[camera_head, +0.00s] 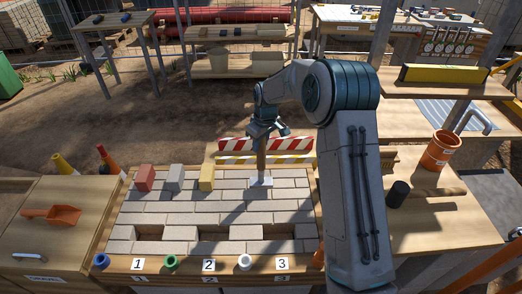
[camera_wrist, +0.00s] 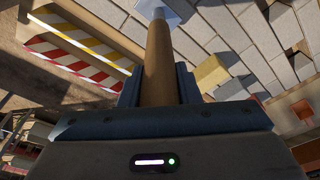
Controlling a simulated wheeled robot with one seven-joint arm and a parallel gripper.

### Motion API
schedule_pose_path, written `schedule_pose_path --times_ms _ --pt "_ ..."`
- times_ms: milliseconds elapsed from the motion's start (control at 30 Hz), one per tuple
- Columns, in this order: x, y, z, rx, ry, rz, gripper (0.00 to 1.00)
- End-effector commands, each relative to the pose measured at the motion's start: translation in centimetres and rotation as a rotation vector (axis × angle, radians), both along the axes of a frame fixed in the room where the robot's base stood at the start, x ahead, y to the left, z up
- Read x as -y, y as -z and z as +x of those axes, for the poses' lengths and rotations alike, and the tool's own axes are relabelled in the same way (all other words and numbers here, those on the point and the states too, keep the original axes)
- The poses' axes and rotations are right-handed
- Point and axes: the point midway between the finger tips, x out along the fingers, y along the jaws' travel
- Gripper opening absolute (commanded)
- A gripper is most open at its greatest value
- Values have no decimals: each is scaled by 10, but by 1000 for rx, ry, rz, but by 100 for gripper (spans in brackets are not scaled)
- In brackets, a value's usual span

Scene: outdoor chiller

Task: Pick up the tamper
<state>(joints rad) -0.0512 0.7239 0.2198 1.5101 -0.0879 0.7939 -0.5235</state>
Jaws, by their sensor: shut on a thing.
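The tamper has a wooden handle and a pale square foot. In the head view its handle (camera_head: 261,158) hangs below my gripper (camera_head: 264,131), and its foot (camera_head: 261,180) is at the back right of the paved bricks. In the wrist view the handle (camera_wrist: 159,65) runs up between the fingers of my gripper (camera_wrist: 158,88), with the foot (camera_wrist: 160,14) at the far end. My gripper is shut on the handle. The tamper looks about upright. I cannot tell whether its foot touches the bricks.
Red, grey and yellow blocks (camera_head: 206,177) stand on the paving left of the tamper. Striped barriers (camera_head: 265,144) lie behind it. The paving (camera_head: 180,215) has gaps near its front edge. An orange bucket (camera_head: 440,150) and a black cylinder (camera_head: 398,194) stand at the right.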

Motion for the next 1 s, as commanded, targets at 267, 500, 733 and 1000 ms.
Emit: schedule_pose_path --times_ms 267,500,733,1000 --pt "5 -18 -17 5 0 1 0" --pt "12 -37 -47 7 0 0 0" --pt "21 -57 -79 6 1 1 0" --pt "27 -72 -104 5 0 1 0"
